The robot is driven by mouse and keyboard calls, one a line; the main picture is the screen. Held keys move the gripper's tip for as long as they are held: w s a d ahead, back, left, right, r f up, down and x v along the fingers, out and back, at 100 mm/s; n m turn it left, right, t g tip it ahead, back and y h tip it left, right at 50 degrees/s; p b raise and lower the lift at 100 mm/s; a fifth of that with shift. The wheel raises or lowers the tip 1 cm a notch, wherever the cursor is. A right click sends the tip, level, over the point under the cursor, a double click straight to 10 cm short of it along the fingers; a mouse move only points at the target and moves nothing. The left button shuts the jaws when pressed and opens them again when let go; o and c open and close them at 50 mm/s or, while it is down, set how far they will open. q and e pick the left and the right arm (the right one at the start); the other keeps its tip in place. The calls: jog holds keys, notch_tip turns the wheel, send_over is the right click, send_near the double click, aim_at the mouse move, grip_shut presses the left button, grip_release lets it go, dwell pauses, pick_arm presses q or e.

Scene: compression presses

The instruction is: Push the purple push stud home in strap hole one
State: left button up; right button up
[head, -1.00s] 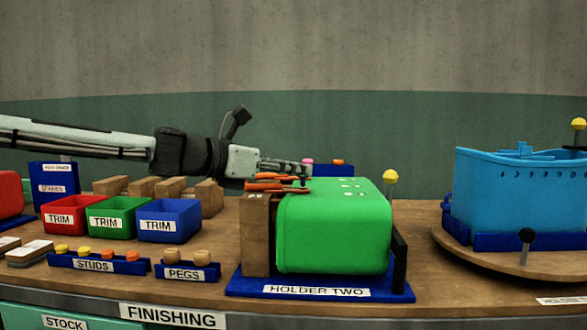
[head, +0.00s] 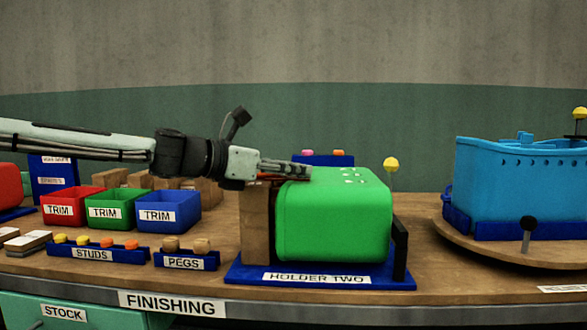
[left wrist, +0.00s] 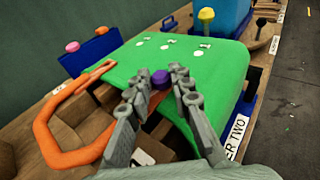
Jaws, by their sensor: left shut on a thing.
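My left gripper (head: 308,172) is shut on the purple push stud (left wrist: 160,78), which shows between its fingertips in the left wrist view (left wrist: 157,82). An orange strap (left wrist: 50,130) makes a loop to the left and passes under the stud, beside the near edge of the green block (head: 335,215). In the head view the fingertips sit at the block's upper left edge, and the stud is hidden. I cannot tell whether the stud is in a strap hole; the holes are covered by the fingers. My right gripper is out of view.
The green block sits in the blue holder two (head: 320,285), with a wooden block (head: 255,225) at its left. A yellow-topped pin (head: 391,165) stands behind. Trim bins (head: 168,214) and stud and peg racks stand left. A blue boat (head: 515,185) is on the right.

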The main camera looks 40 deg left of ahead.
pick_arm(q)
jog(key=o, duration=0.8)
jog(key=v, duration=1.2)
